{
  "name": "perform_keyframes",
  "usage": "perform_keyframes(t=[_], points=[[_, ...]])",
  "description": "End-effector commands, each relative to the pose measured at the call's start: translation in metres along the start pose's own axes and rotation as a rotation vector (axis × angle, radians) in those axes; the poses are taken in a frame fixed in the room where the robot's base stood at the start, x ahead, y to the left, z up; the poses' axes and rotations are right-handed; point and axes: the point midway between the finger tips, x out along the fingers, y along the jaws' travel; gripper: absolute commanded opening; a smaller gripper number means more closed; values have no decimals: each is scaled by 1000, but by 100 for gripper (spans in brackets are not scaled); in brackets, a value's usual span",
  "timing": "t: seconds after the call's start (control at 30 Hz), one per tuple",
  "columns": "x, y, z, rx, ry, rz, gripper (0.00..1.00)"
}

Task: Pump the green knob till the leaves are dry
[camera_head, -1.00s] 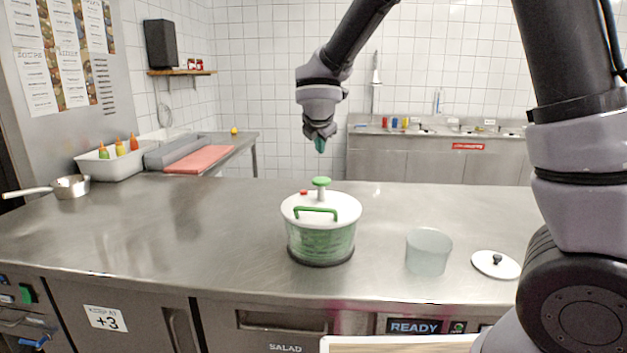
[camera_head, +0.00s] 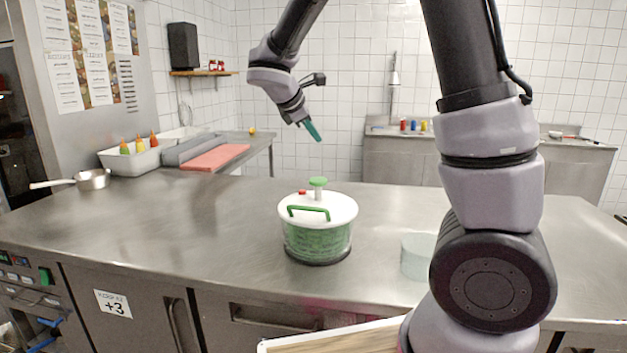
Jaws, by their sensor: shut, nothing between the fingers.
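The salad spinner (camera_head: 317,240) stands upright on the steel counter, with a clear bowl and a white lid. Green leaves show through its wall. The green knob (camera_head: 318,182) stands up on a white stem at the lid's middle, near a small red button (camera_head: 302,192). A green handle (camera_head: 309,212) lies across the front of the lid. My gripper (camera_head: 314,132) is above the spinner and apart from the knob, its teal fingers shut and empty, tilted down to the right.
A clear container (camera_head: 416,257) stands right of the spinner, partly hidden by my arm. A saucepan (camera_head: 92,179) and a white bin of sauce bottles (camera_head: 136,156) are at the left. A red cutting board (camera_head: 214,158) lies behind. The counter (camera_head: 180,215) left of the spinner is clear.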

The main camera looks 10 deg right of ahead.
Motion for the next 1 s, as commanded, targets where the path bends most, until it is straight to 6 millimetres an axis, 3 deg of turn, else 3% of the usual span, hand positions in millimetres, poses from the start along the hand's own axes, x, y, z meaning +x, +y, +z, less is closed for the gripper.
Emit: perform_keyframes(t=[0.23,0.7,1.0], points=[[9,-7,-8,-4,-1,0,0],[52,-38,-38,-4,-1,1,0],[62,-45,-45,-2,0,1,0]])
